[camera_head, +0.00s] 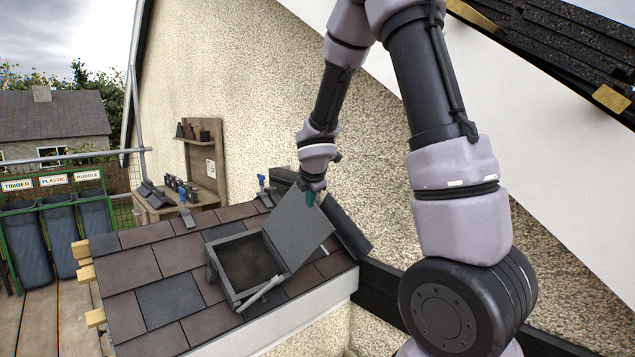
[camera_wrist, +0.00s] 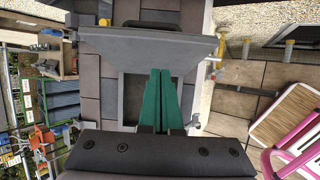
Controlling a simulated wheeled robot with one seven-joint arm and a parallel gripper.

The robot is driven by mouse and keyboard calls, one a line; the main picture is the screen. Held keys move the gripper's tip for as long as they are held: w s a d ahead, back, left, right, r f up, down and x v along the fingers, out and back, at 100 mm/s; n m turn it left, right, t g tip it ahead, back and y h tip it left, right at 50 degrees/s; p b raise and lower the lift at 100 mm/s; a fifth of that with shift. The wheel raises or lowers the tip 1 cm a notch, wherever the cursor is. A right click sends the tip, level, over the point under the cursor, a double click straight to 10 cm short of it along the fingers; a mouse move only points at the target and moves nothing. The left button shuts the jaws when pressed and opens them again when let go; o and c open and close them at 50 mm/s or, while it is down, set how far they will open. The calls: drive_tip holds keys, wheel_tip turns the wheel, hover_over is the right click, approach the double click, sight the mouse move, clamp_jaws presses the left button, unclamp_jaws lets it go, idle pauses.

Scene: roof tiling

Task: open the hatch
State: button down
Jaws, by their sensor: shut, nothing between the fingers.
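The hatch sits in the small tiled roof in the head view. Its grey lid (camera_head: 297,229) stands raised and tilted up on the right side of the hatch frame (camera_head: 232,293), with the dark opening (camera_head: 250,263) uncovered. In the wrist view the lid (camera_wrist: 115,42) spans the upper part, and the frame (camera_wrist: 133,82) shows below it. My gripper (camera_head: 311,198) is at the lid's upper edge. Its green fingers (camera_wrist: 159,73) are shut together with nothing between them. I cannot tell whether they touch the lid.
Brown and grey tiles (camera_head: 170,297) surround the hatch. A grey bar (camera_head: 261,293) lies by the frame's near edge. A rough wall (camera_head: 225,85) rises behind the roof. A wooden shelf (camera_head: 205,160) stands at the back, and labelled bins (camera_head: 60,235) stand at the left.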

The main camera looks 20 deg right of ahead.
drive_tip(key=s+d+r+m, duration=0.3)
drive_tip(key=s+r+m, duration=0.3)
drive_tip(key=s+r, duration=0.15)
drive_tip(key=s+d+r+m, duration=0.2)
drive_tip(key=s+r+m, duration=0.4)
drive_tip(key=s+r, duration=0.15)
drive_tip(key=s+a+r+m+y, duration=0.1)
drive_tip(key=s+a+m, duration=0.1)
drive_tip(key=s+m, duration=0.5)
drive_tip(key=s+a+r+m+y, duration=0.1)
drive_tip(key=s+a+m+y, duration=0.1)
drive_tip(key=s+m, duration=0.5)
drive_tip(key=shift+s+a+r+g, duration=0.3)
drive_tip(key=shift+s+a+r, duration=0.05)
drive_tip(key=shift+s, duration=0.5)
